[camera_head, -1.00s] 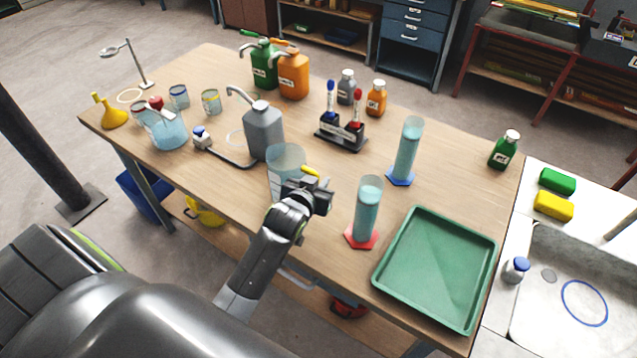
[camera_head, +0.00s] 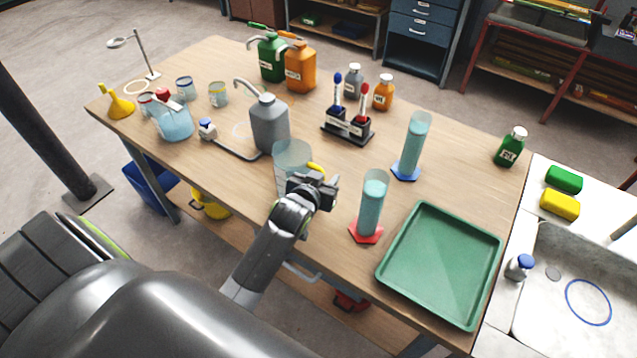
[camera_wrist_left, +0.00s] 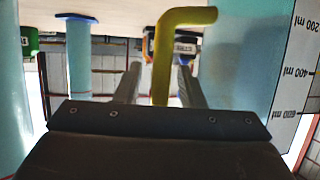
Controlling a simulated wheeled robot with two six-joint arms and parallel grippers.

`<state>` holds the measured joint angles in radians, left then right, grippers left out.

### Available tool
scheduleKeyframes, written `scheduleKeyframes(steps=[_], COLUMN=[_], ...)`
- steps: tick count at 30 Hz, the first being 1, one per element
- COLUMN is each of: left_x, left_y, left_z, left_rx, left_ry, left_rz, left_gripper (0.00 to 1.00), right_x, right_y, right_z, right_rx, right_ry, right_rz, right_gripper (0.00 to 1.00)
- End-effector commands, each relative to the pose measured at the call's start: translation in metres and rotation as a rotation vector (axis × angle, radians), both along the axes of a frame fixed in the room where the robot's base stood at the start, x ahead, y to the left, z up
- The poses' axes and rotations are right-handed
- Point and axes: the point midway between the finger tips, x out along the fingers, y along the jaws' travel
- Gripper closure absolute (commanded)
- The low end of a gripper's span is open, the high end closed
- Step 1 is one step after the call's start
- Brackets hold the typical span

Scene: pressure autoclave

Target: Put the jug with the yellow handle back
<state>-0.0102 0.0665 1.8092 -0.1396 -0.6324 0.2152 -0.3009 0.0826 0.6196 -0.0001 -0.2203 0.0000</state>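The jug with the yellow handle (camera_head: 291,155) is clear, stands upright near the table's front edge, and is partly hidden by my left gripper. Its yellow handle (camera_head: 316,168) points right, toward the gripper. My left gripper (camera_head: 319,184) is at the handle. In the left wrist view the yellow handle (camera_wrist_left: 164,65) lies between the two fingers (camera_wrist_left: 158,88), with a visible gap on its left side, so the fingers look open around it. The jug's wall with its upside-down ml scale (camera_wrist_left: 295,75) is at the right. My right gripper is out of view.
A grey pump bottle (camera_head: 269,125) stands just behind the jug. A red-based cylinder (camera_head: 371,205) and a blue-based cylinder (camera_head: 411,150) stand to the right, with an empty green tray (camera_head: 440,265) beyond. Empty ring outlines lie on the table, one by the ring stand (camera_head: 143,55).

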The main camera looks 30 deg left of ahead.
Motion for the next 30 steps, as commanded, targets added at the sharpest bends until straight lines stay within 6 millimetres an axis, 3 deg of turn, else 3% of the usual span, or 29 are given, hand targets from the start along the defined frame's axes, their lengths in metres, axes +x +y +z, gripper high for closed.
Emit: scheduleKeyframes(steps=[5,21,30], left_x=[-0.016,-0.095,-0.11], left_y=[-0.002,-0.011,-0.013], left_z=[0.005,0.038,0.046], left_rx=[-0.003,-0.002,0.0], left_ry=[0.0,0.0,-0.001], left_rz=[0.001,0.001,0.0], left_gripper=[0.64,0.64,0.64], right_x=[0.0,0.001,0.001], right_y=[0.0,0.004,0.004], right_z=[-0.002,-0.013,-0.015], right_rx=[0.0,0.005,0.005], right_ry=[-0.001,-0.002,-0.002], right_rz=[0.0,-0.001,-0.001], right_gripper=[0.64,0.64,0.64])
